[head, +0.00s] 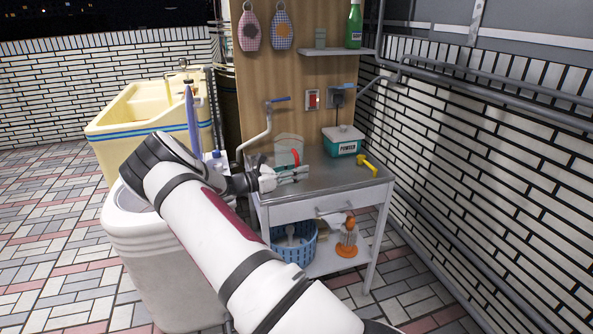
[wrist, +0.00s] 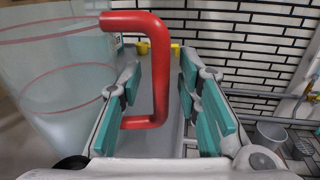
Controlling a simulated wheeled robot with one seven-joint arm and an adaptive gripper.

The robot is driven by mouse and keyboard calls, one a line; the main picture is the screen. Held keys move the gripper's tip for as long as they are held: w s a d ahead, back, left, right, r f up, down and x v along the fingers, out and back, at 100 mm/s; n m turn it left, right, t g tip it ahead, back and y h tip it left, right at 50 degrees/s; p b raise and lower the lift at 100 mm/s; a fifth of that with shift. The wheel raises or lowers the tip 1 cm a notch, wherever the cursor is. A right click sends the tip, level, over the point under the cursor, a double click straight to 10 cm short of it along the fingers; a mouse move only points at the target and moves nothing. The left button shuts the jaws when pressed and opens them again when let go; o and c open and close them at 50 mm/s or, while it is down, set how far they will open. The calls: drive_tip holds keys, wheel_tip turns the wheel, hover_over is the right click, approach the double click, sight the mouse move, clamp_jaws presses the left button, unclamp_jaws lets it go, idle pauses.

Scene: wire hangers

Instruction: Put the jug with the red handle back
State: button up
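The clear jug (head: 287,146) stands upright on the metal top of the small cart, with its red handle (head: 296,157) toward the right. In the wrist view the see-through jug (wrist: 55,80) fills the left side, and its red handle (wrist: 160,75) reaches between the finger pads. My gripper (head: 302,174) is just in front of the jug at handle height. In the wrist view my gripper (wrist: 158,98) is open, with its teal pads on either side of the handle and a gap visible on the right. Part of the jug's base is hidden by my gripper.
A green-and-white powder box (head: 342,142) and a yellow object (head: 369,164) are on the cart top (head: 345,180) to the right. A tap pipe (head: 262,135) rises behind left. A wall shelf (head: 335,52) above holds a green bottle (head: 354,25). A white washer stands left.

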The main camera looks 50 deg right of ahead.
drive_tip(key=shift+a+r, duration=0.1)
drive_tip(key=shift+r, duration=0.1)
drive_tip(key=p+v, duration=0.1)
drive_tip(key=v, duration=1)
drive_tip(key=shift+w+a, duration=0.2)
drive_tip(key=shift+a, duration=0.15)
drive_tip(key=s+a+r+m+t+y, duration=0.1)
drive_tip(key=s+a+r+m+y, duration=0.45)
drive_tip(key=s+a+r, duration=0.45)
drive_tip(key=s+a+r+m+t+y, duration=0.2)
drive_tip(key=s+a+r+m+y, duration=0.4)
drive_tip(key=s, duration=0.6)
drive_tip(key=s+a+m+t+y, duration=0.2)
drive_tip(key=s+a+t+y, duration=0.2)
drive_tip(key=s+a, duration=1.1)
drive_tip(key=s+y, duration=0.1)
drive_tip(key=s, duration=0.2)
drive_tip(key=shift+a, duration=0.35)
drive_tip(key=shift+s, duration=0.1)
